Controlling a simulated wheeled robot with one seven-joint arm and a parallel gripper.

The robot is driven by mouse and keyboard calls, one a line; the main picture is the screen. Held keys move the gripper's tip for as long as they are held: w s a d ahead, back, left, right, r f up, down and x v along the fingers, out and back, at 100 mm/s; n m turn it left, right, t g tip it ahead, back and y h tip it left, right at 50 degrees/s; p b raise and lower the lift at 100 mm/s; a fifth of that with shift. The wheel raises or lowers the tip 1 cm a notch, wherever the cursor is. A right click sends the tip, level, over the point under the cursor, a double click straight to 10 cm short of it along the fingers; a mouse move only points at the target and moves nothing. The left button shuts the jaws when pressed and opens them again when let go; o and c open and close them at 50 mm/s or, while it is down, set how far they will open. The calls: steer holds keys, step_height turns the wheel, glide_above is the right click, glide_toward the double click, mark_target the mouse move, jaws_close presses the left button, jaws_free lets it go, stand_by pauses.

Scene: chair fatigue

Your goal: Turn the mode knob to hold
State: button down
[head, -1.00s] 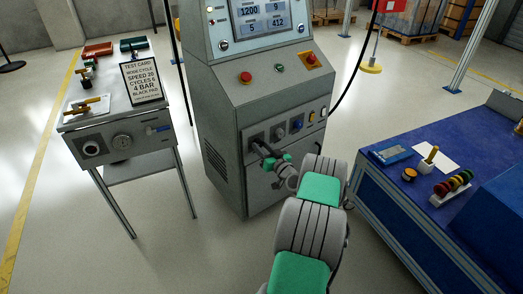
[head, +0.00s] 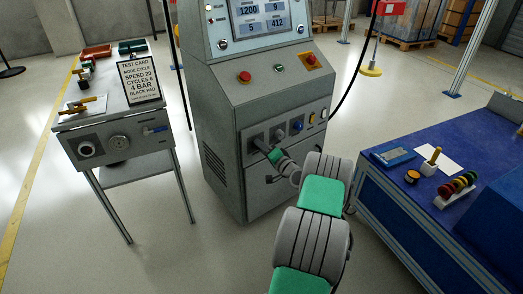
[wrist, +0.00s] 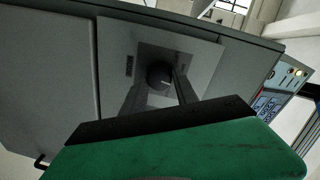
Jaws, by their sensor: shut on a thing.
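The mode knob (wrist: 160,74) is a dark round knob on a grey plate (wrist: 203,55) in the wrist view.
Two more knobs, one dark (head: 279,134) and one blue (head: 297,125), sit close to the right of my gripper. A red button (head: 244,77) is above. A blue bench (head: 400,215) stands right of my arm, and a side table with a test card (head: 139,80) stands left.

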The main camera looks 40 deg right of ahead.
steer(key=shift+m, duration=0.9)
steer(key=c, duration=0.9)
jaws_free()
steer(key=shift+c, duration=0.2)
steer(key=s, duration=0.7)
steer(key=shift+s+a+r+p, duration=0.35)
steer(key=shift+p, duration=0.05)
